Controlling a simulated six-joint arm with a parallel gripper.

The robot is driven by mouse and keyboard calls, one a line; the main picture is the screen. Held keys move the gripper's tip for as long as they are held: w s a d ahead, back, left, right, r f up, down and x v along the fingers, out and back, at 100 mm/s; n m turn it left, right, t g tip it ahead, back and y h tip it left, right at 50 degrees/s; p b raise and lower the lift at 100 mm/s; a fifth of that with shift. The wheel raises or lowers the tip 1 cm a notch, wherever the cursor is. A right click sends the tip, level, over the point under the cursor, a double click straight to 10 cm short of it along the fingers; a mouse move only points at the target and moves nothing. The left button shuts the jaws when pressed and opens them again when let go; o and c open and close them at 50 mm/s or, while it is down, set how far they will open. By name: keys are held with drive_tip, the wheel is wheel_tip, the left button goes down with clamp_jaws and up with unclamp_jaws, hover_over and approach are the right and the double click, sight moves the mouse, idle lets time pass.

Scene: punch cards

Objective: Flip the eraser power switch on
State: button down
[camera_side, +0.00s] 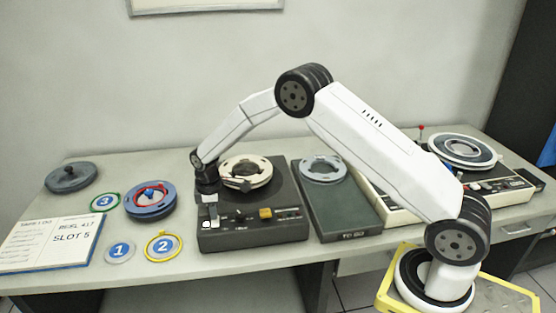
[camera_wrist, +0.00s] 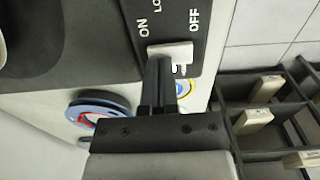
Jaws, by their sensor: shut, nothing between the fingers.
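The eraser is a dark grey box (camera_side: 255,234) on the table in the side view, with a cream reel (camera_side: 246,172) on top. The wrist view shows its dark panel (camera_wrist: 168,12) with ON and OFF lettering. A white switch piece (camera_wrist: 170,50) lies at my fingertips, below the lettering. I cannot tell which position it is in. My gripper (camera_wrist: 160,72) is shut and empty, its fingers at or touching the switch piece. In the side view my gripper (camera_side: 209,208) points down at the box's front left, hiding part of the panel.
The box also carries a yellow button (camera_side: 265,213). A flat dark unit (camera_side: 345,213) stands right. The wrist view shows a compartment rack (camera_wrist: 270,135) below the table edge.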

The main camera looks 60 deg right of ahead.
drive_tip(key=shift+d+f, duration=0.1)
idle(0.3)
drive_tip(key=shift+f+g+y, duration=0.15)
drive_tip(key=shift+g+y, duration=0.15)
drive_tip(key=shift+s, duration=0.1)
drive_tip(key=shift+s+a+r, duration=0.3)
drive_tip(key=shift+s+a, duration=0.1)
drive_tip(key=shift+a, duration=0.15)
drive_tip(key=shift+r, duration=0.15)
idle(0.3)
wheel_tip(320, 180, up, 14)
drive_tip(key=shift+w+d, duration=0.2)
idle(0.5)
idle(0.3)
